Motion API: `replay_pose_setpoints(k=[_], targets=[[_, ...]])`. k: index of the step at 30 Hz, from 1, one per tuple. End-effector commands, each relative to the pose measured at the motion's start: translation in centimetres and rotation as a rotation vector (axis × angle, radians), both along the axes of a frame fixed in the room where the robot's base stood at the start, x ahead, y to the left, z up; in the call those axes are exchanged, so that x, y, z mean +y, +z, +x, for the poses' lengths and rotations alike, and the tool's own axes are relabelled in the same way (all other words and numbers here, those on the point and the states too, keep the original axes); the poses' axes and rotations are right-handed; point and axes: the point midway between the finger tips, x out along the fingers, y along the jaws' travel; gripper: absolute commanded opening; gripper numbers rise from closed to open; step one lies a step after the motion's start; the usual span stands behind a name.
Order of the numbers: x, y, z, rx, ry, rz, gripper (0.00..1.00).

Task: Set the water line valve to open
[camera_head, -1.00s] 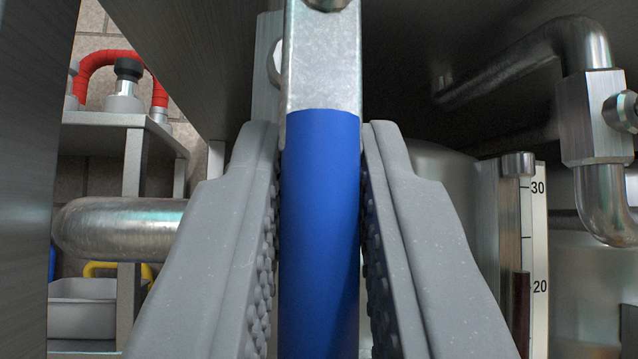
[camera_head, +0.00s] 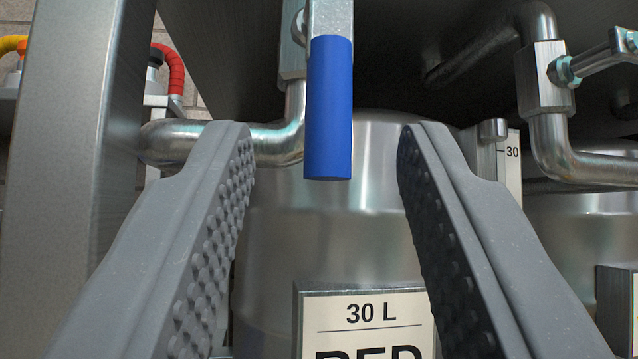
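The water line valve has a flat metal lever with a blue sleeve (camera_head: 328,110), which hangs straight down in the upper middle of the view. The lever's metal part and valve body (camera_head: 295,40) show above it, on a steel pipe (camera_head: 275,145) that bends off to the left. My gripper (camera_head: 322,140) is open, with its two grey studded fingers wide apart. The blue sleeve is ahead of and between the fingertips, clear of both, nearer the left one. Nothing is held.
A steel tank (camera_head: 330,235) with a "30 L" label (camera_head: 365,315) stands behind the lever. A grey post (camera_head: 75,170) is close on the left. Another valve (camera_head: 545,80) with a metal lever is at right, beside a level scale (camera_head: 510,165). A dark surface overhangs above.

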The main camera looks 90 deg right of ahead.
Motion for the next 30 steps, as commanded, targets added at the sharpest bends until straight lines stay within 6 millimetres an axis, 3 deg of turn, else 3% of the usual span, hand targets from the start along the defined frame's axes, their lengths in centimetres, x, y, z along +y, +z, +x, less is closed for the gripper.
replay_pose_setpoints(k=[6, 21, 25, 30], targets=[[1.1, -1.4, 0.1, 0.001, 0.002, 0.001, 0.37], [1.2, -1.2, 0.0, 0.000, 0.001, 0.000, 0.37], [1.2, 0.1, 0.0, 0.000, 0.001, 0.000, 0.37], [1.2, 3.4, 0.0, 0.000, 0.001, 0.000, 0.37]])
